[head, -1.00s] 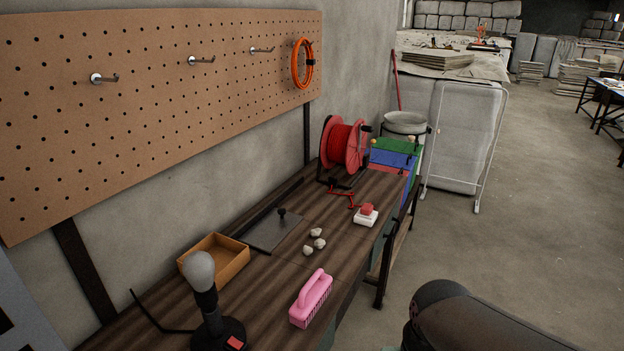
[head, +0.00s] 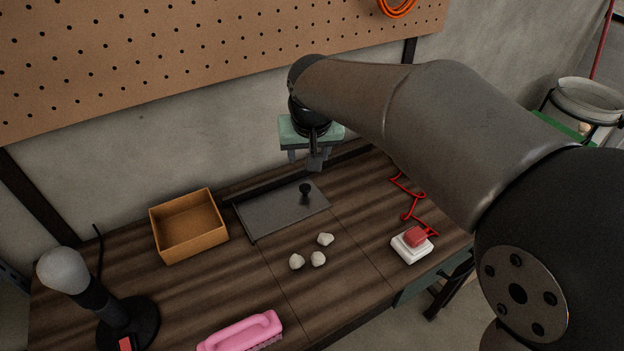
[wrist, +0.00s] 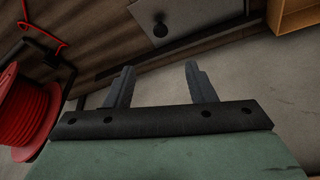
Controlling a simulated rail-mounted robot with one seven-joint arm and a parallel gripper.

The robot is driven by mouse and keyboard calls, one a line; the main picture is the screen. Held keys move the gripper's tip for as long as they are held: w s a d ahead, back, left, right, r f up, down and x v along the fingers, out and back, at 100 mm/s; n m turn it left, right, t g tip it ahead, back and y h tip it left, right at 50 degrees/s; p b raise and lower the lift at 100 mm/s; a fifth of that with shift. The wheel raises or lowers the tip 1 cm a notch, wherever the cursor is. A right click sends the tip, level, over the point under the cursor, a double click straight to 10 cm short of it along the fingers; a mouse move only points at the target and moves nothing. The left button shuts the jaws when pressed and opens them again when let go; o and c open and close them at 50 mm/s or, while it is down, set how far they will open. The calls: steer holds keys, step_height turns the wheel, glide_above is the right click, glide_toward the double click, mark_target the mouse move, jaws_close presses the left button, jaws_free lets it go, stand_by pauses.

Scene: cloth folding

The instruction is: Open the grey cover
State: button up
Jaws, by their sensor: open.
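The grey cover (head: 275,213) is a flat dark-grey plate lying closed at the back of the wooden bench. A small black knob (head: 305,189) stands near its upper right. In the wrist view, part of the cover (wrist: 200,16) shows at the top edge, with the knob (wrist: 160,29) beyond the fingers. My gripper (head: 304,161) hangs above and behind the cover, near the wall. In the wrist view, my gripper (wrist: 158,70) has its two fingers apart with nothing between them, clear of the knob.
An open tan box (head: 190,228) stands left of the cover. Several whitish stones (head: 318,258) and a pink brush (head: 243,332) lie in front. A white block with a red top (head: 411,246) and red wire (head: 405,190) are to the right. A red cable reel (wrist: 28,105) is close to my gripper.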

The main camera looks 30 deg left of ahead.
mark_target(306, 187)
steer(key=p+x, duration=0.1)
steer(key=x, duration=1.6)
steer(key=shift+s+p, duration=0.1)
steer(key=shift+p, duration=0.25)
jaws_close()
